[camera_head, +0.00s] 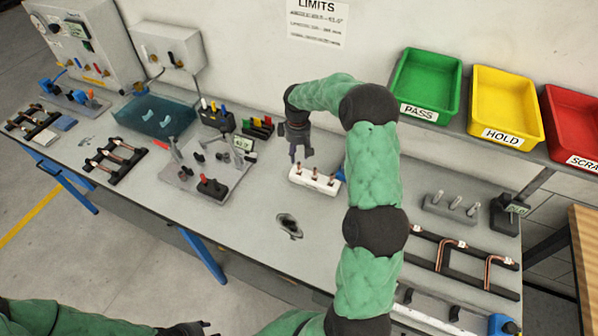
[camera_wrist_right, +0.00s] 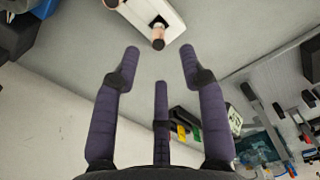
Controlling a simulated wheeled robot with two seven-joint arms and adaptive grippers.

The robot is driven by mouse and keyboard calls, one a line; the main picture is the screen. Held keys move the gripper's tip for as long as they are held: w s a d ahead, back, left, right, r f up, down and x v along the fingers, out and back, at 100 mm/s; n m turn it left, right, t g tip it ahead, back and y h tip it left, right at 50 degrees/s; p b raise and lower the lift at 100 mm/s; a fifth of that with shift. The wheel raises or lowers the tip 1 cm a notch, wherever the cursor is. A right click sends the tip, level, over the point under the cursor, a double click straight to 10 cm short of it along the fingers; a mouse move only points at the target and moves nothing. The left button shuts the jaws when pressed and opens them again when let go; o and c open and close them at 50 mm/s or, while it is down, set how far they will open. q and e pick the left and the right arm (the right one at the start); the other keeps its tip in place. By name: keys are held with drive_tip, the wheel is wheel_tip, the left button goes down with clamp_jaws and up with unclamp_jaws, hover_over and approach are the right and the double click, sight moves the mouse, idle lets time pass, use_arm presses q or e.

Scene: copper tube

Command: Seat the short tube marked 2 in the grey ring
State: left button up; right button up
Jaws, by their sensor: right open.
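Several short copper tubes stand upright in a white block (camera_head: 315,180) near the middle of the table. One is the left tube (camera_head: 300,169). I cannot read any number on them. A flat grey ring-like fixture (camera_head: 288,225) lies nearer the front edge; I cannot tell for sure that it is the ring. My right gripper (camera_head: 300,155) is open and empty, just behind and left of the block. In the right wrist view its fingers (camera_wrist_right: 160,62) are spread, with a copper tube end (camera_wrist_right: 158,42) beyond them, apart. My left gripper (camera_head: 190,328) is low at the bottom edge.
A grey fixture plate (camera_head: 190,180) and a blue tray (camera_head: 155,115) are on the left. A rack of bent tubes (camera_head: 460,262) and a grey block with pins (camera_head: 450,212) stand on the right. Green (camera_head: 427,85), yellow (camera_head: 506,105) and red bins sit behind. Bare table surrounds the ring-like fixture.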

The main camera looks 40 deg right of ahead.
sight(299, 163)
drive_tip(key=shift+f, duration=0.95)
drive_tip(key=shift+s+f, duration=0.15)
drive_tip(key=shift+f, duration=1.2)
drive_tip(key=shift+s+f, duration=0.15)
drive_tip(key=shift+f, duration=1.2)
clamp_jaws()
